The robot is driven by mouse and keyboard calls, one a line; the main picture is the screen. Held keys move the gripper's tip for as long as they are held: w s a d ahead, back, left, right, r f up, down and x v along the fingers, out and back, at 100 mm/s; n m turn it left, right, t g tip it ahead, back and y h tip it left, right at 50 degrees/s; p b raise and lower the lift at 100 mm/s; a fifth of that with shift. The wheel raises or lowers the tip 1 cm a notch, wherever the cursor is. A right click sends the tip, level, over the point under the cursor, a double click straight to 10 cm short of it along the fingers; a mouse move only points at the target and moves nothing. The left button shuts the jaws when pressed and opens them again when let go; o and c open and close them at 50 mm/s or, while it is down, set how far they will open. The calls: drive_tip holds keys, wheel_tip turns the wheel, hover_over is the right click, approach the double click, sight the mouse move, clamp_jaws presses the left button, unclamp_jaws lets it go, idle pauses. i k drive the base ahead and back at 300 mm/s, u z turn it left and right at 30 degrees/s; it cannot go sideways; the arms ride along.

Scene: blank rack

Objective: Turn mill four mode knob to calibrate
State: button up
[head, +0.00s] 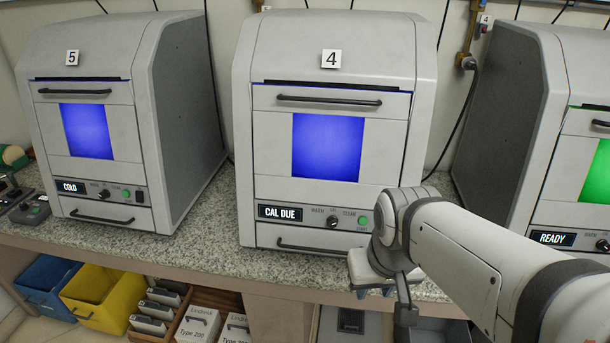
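Mill four (268,100) stands on the counter in the middle of the head view, with a "4" plate on top and a blue-lit window. Its display (281,212) reads "CAL DUE". The mode knob (332,222) is a small black dial under the labels "WARM", "CAL" and "CLEAR"; its pointer direction is too small to tell. A green button (363,222) sits right of it. My arm comes in from the lower right, its wrist in front of the mill's lower right corner. My gripper's fingers cannot be made out clearly, so its opening cannot be told.
Mill five (122,113), reading "COLD", stands to the left. Another mill (510,110), reading "READY", stands to the right, partly behind my arm. The granite counter (215,222) has a bare front strip. Blue (45,283) and yellow (105,300) bins sit below.

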sight(333, 220)
drive_tip(key=z, duration=2.05)
drive_tip(key=k, duration=1.7)
drive_tip(key=u, duration=1.4)
drive_tip(key=i, duration=1)
drive_tip(key=u, duration=0.1)
